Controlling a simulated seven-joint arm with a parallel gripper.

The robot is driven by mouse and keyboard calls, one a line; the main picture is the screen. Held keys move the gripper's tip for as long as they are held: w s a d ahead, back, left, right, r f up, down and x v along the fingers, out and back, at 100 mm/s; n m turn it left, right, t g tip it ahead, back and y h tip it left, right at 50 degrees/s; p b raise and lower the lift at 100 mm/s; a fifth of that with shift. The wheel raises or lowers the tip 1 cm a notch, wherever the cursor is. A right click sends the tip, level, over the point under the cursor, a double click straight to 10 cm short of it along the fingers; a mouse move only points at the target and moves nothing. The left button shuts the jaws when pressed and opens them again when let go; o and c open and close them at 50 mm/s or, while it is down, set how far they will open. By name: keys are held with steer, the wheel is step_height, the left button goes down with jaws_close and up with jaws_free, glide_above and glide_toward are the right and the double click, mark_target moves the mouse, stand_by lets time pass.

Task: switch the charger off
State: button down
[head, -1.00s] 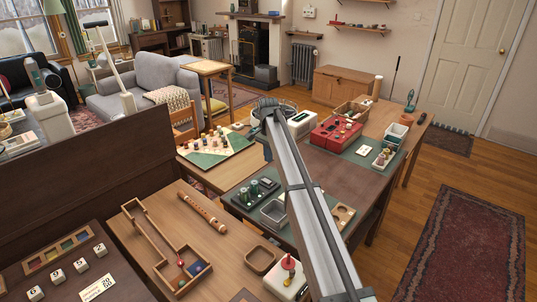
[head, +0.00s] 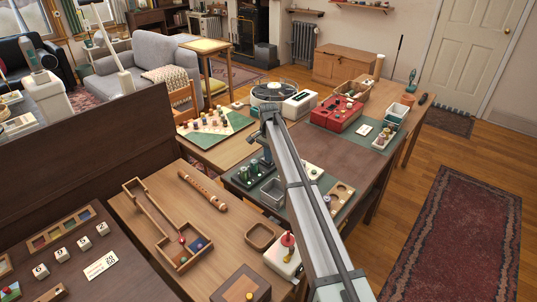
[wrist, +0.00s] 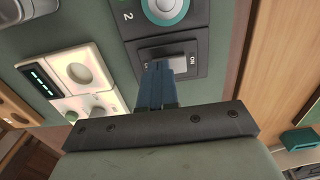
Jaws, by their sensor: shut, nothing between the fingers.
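A dark grey unit, which I take to be the charger (wrist: 195,22), fills the upper middle of the wrist view. It has a round teal-ringed part (wrist: 166,8), a "2" mark and a rocker switch (wrist: 176,53) with an "ON" label at its right end. My gripper (wrist: 158,68) is shut and empty, its blue fingertips over the left part of the switch. They hide that part and most of its label; I cannot tell whether they touch. In the head view the charger (head: 247,177) stands on the dark table's near left, and my gripper (head: 266,160) is partly hidden by my arm.
A white device (wrist: 80,75) with a green-barred display and a knob lies left of the charger in the wrist view. In the head view, a grey tray (head: 272,192) stands close by. A turntable (head: 278,91) and a red box (head: 337,113) stand farther back.

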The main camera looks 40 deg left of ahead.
steer(key=shift+d+f, duration=0.1)
steer(key=shift+f, duration=0.05)
steer(key=shift+a, duration=0.2)
stand_by(0.3)
steer(key=shift+a+r, duration=0.25)
steer(key=shift+a, duration=0.35)
step_height(320, 180, up, 14)
stand_by(0.6)
stand_by(0.5)
